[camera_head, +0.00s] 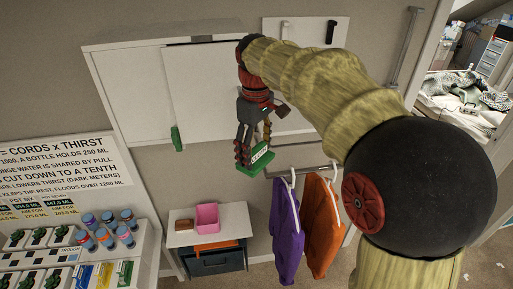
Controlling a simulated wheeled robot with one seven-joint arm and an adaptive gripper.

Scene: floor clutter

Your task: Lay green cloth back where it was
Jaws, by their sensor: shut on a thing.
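My gripper (253,140) points down in front of the wall, left of the hanging clothes. It is shut on a green thing with a pale, dark-marked face (262,160). This thing is small in view, and I cannot tell whether it is the green cloth. A second small green thing (175,139) is at the lower edge of the white wall cabinet (128,95). I cannot tell whether that one is cloth or a handle.
A purple garment (285,230) and an orange garment (322,225) hang from a rail just right of the gripper. Below stands a small cabinet (208,234) with a pink container (207,217). Several bottles (104,238) and packets fill the shelf at lower left.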

